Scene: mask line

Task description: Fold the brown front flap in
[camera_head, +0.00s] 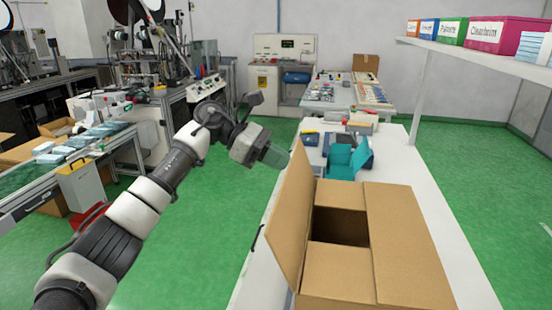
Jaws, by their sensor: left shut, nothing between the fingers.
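An open brown cardboard box (411,245) stands on the white table at the lower right. Its left flap (291,215) stands up, tilted slightly outward. A far flap (340,195) and a near flap (336,278) lie roughly level across the top, and the right side is covered too. A dark opening (340,228) shows between them. My left gripper (275,155) is shut and empty, just beyond and left of the standing flap's upper tip. I cannot tell whether it touches the flap. My right gripper is not in view.
A teal holder (346,160) and small dark boxes stand on the table (465,272) behind the carton. A shelf (480,62) with coloured boxes overhangs at the upper right. Green floor is clear between the table and the machine line at left.

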